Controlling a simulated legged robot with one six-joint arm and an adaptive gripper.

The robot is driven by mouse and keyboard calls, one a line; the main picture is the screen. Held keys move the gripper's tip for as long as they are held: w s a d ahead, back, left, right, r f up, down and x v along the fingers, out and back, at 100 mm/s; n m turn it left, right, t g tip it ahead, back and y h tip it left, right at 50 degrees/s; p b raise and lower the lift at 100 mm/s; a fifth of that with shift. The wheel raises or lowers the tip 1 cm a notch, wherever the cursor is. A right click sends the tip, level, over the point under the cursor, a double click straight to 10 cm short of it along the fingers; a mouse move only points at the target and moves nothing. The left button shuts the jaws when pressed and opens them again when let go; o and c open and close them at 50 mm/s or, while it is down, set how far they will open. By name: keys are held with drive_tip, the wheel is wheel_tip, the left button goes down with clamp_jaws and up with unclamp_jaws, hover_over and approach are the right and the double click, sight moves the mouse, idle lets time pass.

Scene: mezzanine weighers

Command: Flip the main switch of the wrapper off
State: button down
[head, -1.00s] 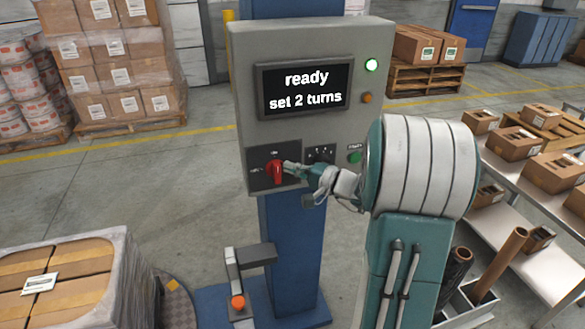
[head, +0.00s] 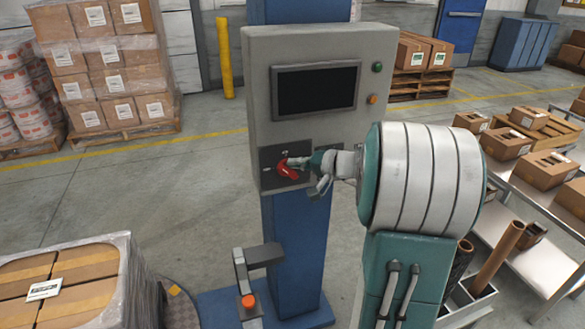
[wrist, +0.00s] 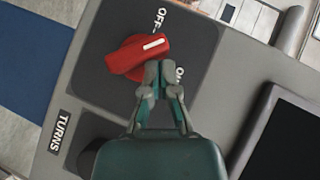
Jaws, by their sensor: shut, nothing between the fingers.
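The red main switch (head: 287,169) sits on a dark plate on the wrapper's grey control box (head: 255,95). In the wrist view the switch knob (wrist: 140,56) is turned partway, with its white mark pointing toward the OFF side; an ON label is partly hidden by my fingers. My gripper (head: 303,163) is shut and empty, its fingertips at the knob's edge. The wrist view shows the closed fingertips (wrist: 158,74) against or very near the knob. The wrapper's screen (head: 316,89) is dark and the green lamp (head: 377,67) is unlit.
A TURNS label (wrist: 62,132) marks a dark knob beside the switch plate. The blue column (head: 300,245) carries the box. A wrapped pallet load (head: 130,290) stands at lower left, and a table with cartons (head: 545,170) stands at right.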

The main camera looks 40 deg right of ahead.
sight(278, 167)
drive_tip(key=shift+a+r+n+g+h, duration=0.1)
drive_tip(key=shift+a+n+g+h, duration=0.2)
drive_tip(key=shift+w+d+r+n+g+h, duration=0.1)
drive_tip(key=shift+w+d+n+g+h, duration=0.05)
drive_tip(key=shift+d+n+g+h, duration=0.55)
drive_tip(key=shift+a+h, duration=0.1)
drive_tip(key=shift+h, duration=0.3)
drive_tip(key=shift+w+a+r+n+g+h, duration=0.1)
drive_tip(key=shift+a+n+g+h, duration=0.15)
drive_tip(key=shift+a+n+h, duration=0.25)
drive_tip(key=shift+w+a+r+n+g+h, duration=0.1)
drive_tip(key=shift+a+n+g+h, duration=0.2)
drive_tip(key=shift+a+h, duration=0.3)
drive_tip(key=shift+a+n+g+h, duration=0.25)
drive_tip(key=shift+a+n+h, duration=0.05)
drive_tip(key=shift+a+h, duration=0.2)
drive_tip(key=shift+w+d+f, duration=0.1)
drive_tip(key=shift+d+f, duration=0.15)
drive_tip(key=shift+d, duration=0.1)
drive_tip(key=shift+a, duration=0.1)
drive_tip(key=shift+w+a, duration=0.1)
drive_tip(key=shift+a, duration=0.5)
